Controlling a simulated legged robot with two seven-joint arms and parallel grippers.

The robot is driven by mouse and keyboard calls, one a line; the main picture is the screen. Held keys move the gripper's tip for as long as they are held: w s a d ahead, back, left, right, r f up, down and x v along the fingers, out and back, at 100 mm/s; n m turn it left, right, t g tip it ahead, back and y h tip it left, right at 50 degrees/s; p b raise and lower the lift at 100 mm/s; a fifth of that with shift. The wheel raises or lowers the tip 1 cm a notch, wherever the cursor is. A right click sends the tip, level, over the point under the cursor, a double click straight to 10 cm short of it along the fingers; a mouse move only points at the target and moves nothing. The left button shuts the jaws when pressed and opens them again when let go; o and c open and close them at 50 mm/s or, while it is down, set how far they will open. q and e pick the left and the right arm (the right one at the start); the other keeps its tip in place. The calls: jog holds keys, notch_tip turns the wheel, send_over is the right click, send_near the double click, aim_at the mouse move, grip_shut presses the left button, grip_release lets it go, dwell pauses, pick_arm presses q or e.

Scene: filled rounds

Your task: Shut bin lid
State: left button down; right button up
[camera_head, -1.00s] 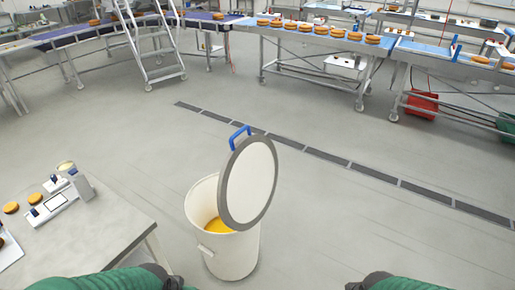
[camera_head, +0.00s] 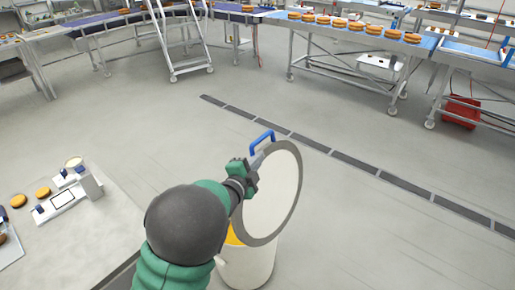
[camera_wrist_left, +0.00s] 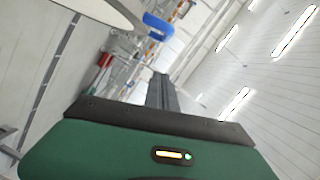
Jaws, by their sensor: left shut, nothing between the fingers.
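The white bin (camera_head: 248,268) stands on the floor, partly hidden behind my left arm. Its round lid (camera_head: 272,192), pale with a grey rim, stands open and nearly upright on the bin's right side. A blue handle (camera_head: 261,138) is at the lid's top. My left gripper (camera_head: 247,170) is shut and empty, just left of the lid's upper part; I cannot tell if it touches. In the left wrist view, my gripper's dark fingers (camera_wrist_left: 163,92) point away, with the lid edge (camera_wrist_left: 100,10) and blue handle (camera_wrist_left: 158,24) beyond at upper left. My right gripper is out of view.
A grey table (camera_head: 95,240) with a scale (camera_head: 65,200) and round pastries is at lower left. Conveyors (camera_head: 345,38) with round pastries and a stepladder (camera_head: 180,40) stand at the back. Floor around the drain strip (camera_head: 300,140) is clear.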

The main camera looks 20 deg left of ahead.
pick_arm(q)
jog(key=shift+w+a+f+p, duration=0.4)
jog(key=shift+w+a, duration=0.1)
jog(key=shift+w, duration=0.75)
jog(key=shift+w+a+f+p, duration=0.4)
jog(key=shift+w+a, duration=0.1)
jog(key=shift+w, duration=0.8)
jog(key=shift+w+a+f+p, duration=0.4)
jog(key=shift+w+a, duration=0.1)
jog(key=shift+w, duration=0.75)
jog(key=shift+a, duration=0.1)
